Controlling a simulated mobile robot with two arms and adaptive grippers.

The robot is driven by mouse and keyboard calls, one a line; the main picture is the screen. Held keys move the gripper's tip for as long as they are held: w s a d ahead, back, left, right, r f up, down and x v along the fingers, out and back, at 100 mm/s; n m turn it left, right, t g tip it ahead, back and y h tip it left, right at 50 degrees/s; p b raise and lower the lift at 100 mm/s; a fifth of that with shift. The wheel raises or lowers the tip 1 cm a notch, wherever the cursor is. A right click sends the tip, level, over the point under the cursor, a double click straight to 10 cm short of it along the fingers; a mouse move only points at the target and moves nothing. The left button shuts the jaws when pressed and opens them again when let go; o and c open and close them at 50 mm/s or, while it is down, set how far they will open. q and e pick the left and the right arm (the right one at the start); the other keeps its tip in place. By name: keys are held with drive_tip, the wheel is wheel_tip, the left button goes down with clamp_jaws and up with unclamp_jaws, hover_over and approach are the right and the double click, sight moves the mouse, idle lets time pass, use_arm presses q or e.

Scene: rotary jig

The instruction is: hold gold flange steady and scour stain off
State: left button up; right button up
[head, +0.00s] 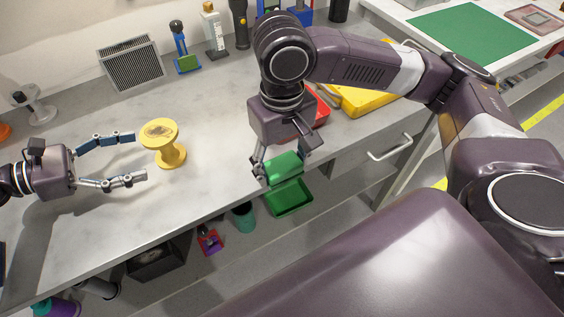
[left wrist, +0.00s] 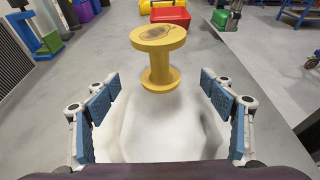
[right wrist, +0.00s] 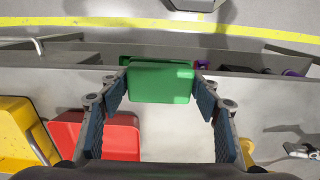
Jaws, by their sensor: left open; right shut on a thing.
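The gold flange (head: 168,151), a yellow spool shape with a wide top disc, stands upright on the grey bench. A dark stain (left wrist: 157,33) shows on its top face. My left gripper (head: 140,157) is open, its fingers pointing at the flange from the left; in the left wrist view the flange stands just beyond the fingertips, apart from them. My right gripper (head: 281,160) is shut on a green block (head: 284,169), probably the scouring pad, near the bench's front edge, right of the flange. The block also shows between the fingers in the right wrist view (right wrist: 160,81).
A red bin (right wrist: 104,137) and a yellow case (head: 365,100) lie behind my right gripper. A vent grille (head: 131,64), a blue-green stand (head: 187,62) and bottles (head: 213,30) line the back wall. The bench between flange and right gripper is clear. A green bin (head: 290,199) sits below the edge.

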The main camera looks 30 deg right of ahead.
sight(159, 160)
use_arm(q)
drive_tip(key=x, duration=0.2)
drive_tip(key=shift+d+r+p, duration=0.1)
drive_tip(key=shift+d+p, duration=0.3)
use_arm(e)
drive_tip(key=shift+r, duration=0.65)
use_arm(q)
drive_tip(key=shift+d+f+b, duration=0.65)
drive_tip(key=shift+d+b, duration=0.35)
use_arm(e)
wheel_tip(159, 160, down, 2)
use_arm(q)
drive_tip(key=shift+b+x, duration=0.3)
drive_tip(key=shift+x, duration=0.5)
use_arm(e)
drive_tip(key=shift+f, duration=0.3)
use_arm(q)
drive_tip(key=shift+r, duration=0.15)
drive_tip(key=shift+c, duration=0.3)
drive_tip(key=c, duration=1.8)
